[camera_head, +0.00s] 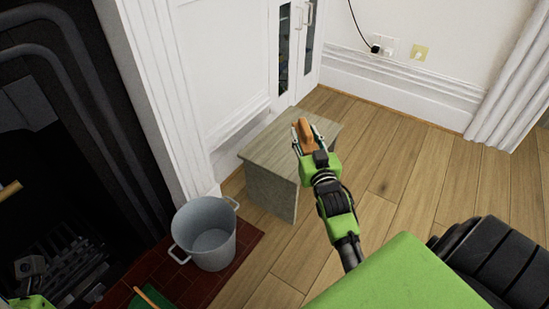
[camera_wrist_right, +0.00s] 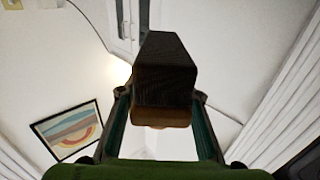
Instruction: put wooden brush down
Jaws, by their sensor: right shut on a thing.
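The wooden brush (camera_head: 305,132) is held in my right gripper (camera_head: 308,143), over the near right part of a small grey wooden side table (camera_head: 262,152) in the head view. I cannot tell how far it is above the top. In the right wrist view, my right gripper (camera_wrist_right: 160,118) has its fingers closed on both sides of the brush's orange-brown wood (camera_wrist_right: 160,110). Its dark bristle block (camera_wrist_right: 165,70) points away from the palm. Part of my left gripper (camera_head: 30,270) shows at the bottom left corner; its jaws are not clear.
A grey metal bucket (camera_head: 205,232) stands on red hearth tiles (camera_head: 255,238) left of the table. A dark fireplace (camera_head: 60,130) fills the left. A white cabinet (camera_head: 225,60) stands behind the table. The wooden floor (camera_head: 420,180) on the right is clear.

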